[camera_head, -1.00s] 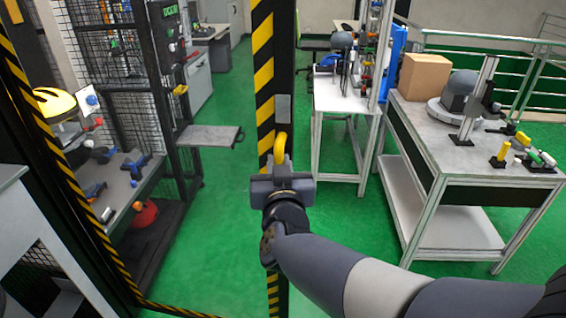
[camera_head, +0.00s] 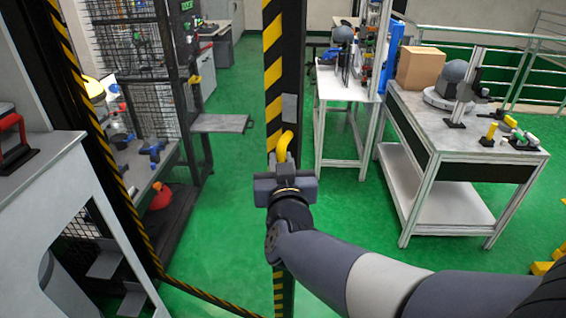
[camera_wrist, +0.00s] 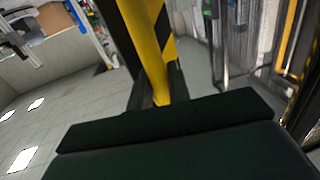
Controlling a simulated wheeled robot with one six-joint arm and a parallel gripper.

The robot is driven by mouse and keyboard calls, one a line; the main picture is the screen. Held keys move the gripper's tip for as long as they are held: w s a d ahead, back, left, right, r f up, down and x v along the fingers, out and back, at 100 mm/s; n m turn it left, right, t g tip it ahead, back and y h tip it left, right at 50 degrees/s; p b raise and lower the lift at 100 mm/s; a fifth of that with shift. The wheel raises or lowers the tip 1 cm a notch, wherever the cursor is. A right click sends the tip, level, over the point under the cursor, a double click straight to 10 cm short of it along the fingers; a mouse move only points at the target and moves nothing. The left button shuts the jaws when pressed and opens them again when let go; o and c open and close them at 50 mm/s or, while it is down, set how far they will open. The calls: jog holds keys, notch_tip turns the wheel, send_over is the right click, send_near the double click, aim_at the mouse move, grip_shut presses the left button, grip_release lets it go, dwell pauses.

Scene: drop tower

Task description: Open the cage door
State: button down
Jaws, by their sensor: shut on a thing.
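A black post with yellow stripes (camera_head: 273,75) stands upright in the middle of the head view. A yellow handle (camera_head: 284,143) is fixed on it, and my gripper (camera_head: 284,165) is shut on this handle. In the wrist view the yellow handle (camera_wrist: 150,50) runs down behind the dark gripper body, which hides the fingertips. A second striped edge (camera_head: 95,120) slants down at the left and joins a striped bottom rail (camera_head: 205,298). The space between the two striped edges looks see-through.
A black mesh rack (camera_head: 130,50) with a grey shelf (camera_head: 222,123) stands behind on the left. A grey bench (camera_head: 40,165) is near left. A white table (camera_head: 342,90) and a metal workbench (camera_head: 425,120) stand right. Green floor (camera_head: 235,215) is open between.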

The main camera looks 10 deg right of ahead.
jog(key=shift+w+a+r, duration=0.1)
jog(key=shift+r, duration=0.15)
jog(key=c, duration=1.6)
grip_release()
jog(key=shift+a, duration=0.1)
jog(key=shift+o, duration=1.1)
jog(key=shift+f, duration=0.15)
jog(key=s+a+p, duration=0.1)
jog(key=s+p, duration=0.1)
jog(key=s, duration=0.8)
jog(key=shift+s+a, duration=0.25)
jog(key=shift+s, duration=0.1)
jog(key=shift+w, duration=0.15)
